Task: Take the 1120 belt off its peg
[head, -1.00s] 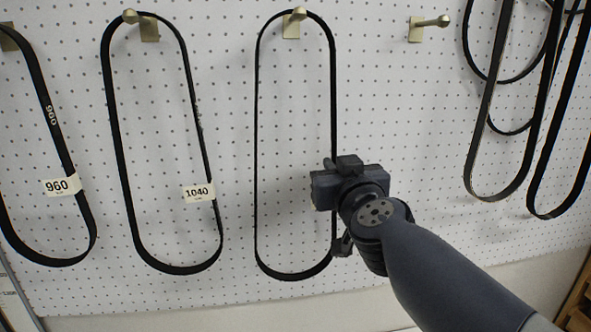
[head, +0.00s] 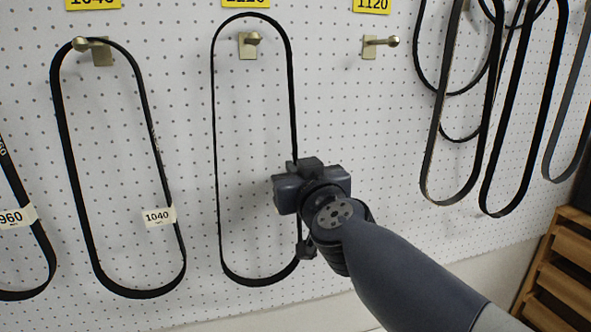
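A black belt loop (head: 215,150) hangs in the middle of the head view, with no size tag visible on it. Its top curve stands clearly above the brass peg (head: 249,42), which shows inside the loop; I cannot tell whether the loop still surrounds the peg or is in front of it. My gripper (head: 300,185) is at the belt's right strand, about mid-height. Its fingers are hidden behind its body, but the belt is raised with it, so it is shut on the strand. The yellow label above this peg (head: 247,2) is cut off by the frame edge.
A belt tagged 1040 (head: 68,150) hangs on the peg to the left, with a 960 belt (head: 45,255) beyond. To the right, an empty peg (head: 382,42) sits under a 1120 label (head: 372,5). Several belts (head: 430,140) hang further right, above wooden shelving (head: 560,275).

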